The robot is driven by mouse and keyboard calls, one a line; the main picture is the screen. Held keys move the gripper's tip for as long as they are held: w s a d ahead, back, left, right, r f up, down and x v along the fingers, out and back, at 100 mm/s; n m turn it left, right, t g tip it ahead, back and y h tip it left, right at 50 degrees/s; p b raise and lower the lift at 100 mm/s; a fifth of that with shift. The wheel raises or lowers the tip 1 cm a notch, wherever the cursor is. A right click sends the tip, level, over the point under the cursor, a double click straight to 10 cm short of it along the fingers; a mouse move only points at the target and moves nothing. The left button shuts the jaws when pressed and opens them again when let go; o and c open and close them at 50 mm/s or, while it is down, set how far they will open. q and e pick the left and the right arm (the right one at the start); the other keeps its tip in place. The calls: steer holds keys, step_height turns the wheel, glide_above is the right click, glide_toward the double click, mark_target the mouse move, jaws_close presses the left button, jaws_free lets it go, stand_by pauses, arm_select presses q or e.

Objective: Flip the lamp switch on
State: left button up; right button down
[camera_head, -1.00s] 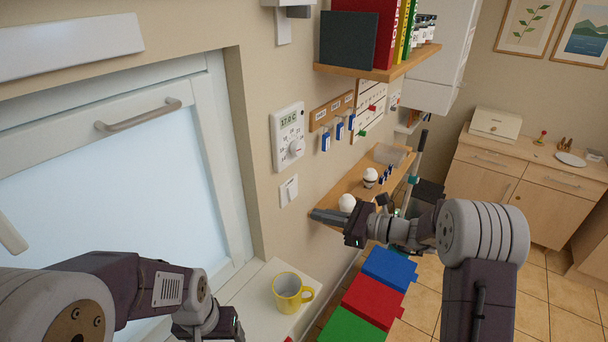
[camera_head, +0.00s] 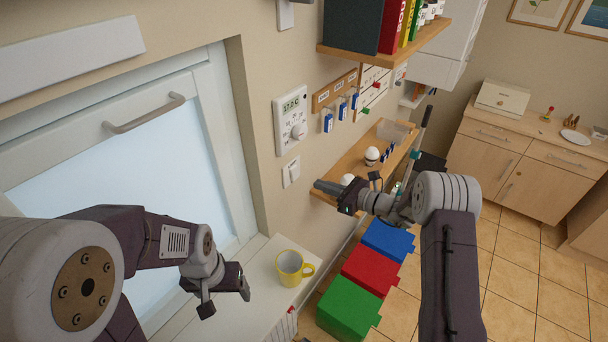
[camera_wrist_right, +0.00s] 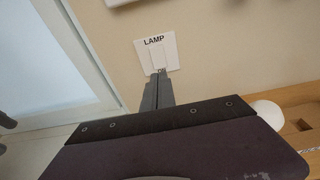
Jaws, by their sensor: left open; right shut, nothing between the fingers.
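The lamp switch (camera_head: 291,172) is a white wall plate with a rocker, below the thermostat on the beige wall. In the right wrist view the plate (camera_wrist_right: 158,53) reads "LAMP". My right gripper (camera_head: 318,185) is shut and empty, its fingers pointing at the wall just right of the plate in the head view. In the right wrist view its fingertips (camera_wrist_right: 159,72) overlap the lower edge of the plate; I cannot tell whether they touch it. The fingertips hide the bottom of the rocker. My left gripper (camera_head: 226,299) is open and empty above the white counter.
A thermostat (camera_head: 292,120) is above the switch. Key hooks (camera_head: 334,91) and a wooden shelf (camera_head: 351,177) with white round objects are to the right. A yellow mug (camera_head: 293,268) stands on the counter (camera_head: 257,291). Green (camera_head: 348,308), red and blue bins stand below.

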mark_target(295, 178)
steer(key=p+x, duration=0.3)
steer(key=x, duration=0.4)
steer(key=shift+w+a, duration=0.1)
steer(key=shift+s, duration=0.2)
steer(key=shift+a, duration=0.1)
